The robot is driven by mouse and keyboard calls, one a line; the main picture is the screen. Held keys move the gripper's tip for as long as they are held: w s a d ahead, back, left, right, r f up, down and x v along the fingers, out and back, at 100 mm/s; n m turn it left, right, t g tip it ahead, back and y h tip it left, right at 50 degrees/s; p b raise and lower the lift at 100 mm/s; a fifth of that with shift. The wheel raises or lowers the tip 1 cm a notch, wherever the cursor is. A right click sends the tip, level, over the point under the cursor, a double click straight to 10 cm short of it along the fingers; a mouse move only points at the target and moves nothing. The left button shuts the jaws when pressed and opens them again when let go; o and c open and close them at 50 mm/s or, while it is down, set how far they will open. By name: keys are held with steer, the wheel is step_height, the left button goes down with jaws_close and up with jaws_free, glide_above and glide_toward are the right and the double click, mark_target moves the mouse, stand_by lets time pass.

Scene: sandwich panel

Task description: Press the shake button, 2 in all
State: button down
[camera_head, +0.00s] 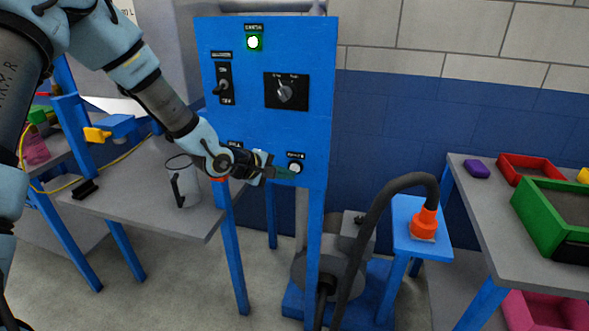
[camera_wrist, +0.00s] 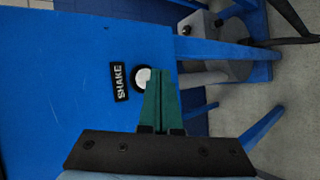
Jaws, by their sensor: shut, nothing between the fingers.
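The shake button (camera_head: 296,167) is a small round white button at the lower right of the blue panel (camera_head: 240,130). In the wrist view the white button (camera_wrist: 142,76) shows beside the black SHAKE label (camera_wrist: 119,82). My gripper (camera_head: 289,171) is shut and empty, its teal fingers pointing at the panel from the left. In the wrist view my gripper's fingertips (camera_wrist: 160,72) overlap the button's right edge and hide part of it. I cannot tell whether they touch it.
The panel also has a lit green-rimmed lamp (camera_head: 254,42), a toggle switch (camera_head: 223,84) and a rotary knob (camera_head: 286,92). A clear jug (camera_head: 186,185) stands on the left grey table. A black hose (camera_head: 370,225) and orange fitting (camera_head: 425,223) are at right.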

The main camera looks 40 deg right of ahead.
steer(key=shift+s+a, duration=0.45)
steer(key=shift+a, duration=0.25)
steer(key=shift+s+a, duration=0.45)
steer(key=shift+a, duration=0.25)
steer(key=shift+s+a, duration=0.45)
steer(key=shift+a, duration=0.25)
stand_by(1.2)
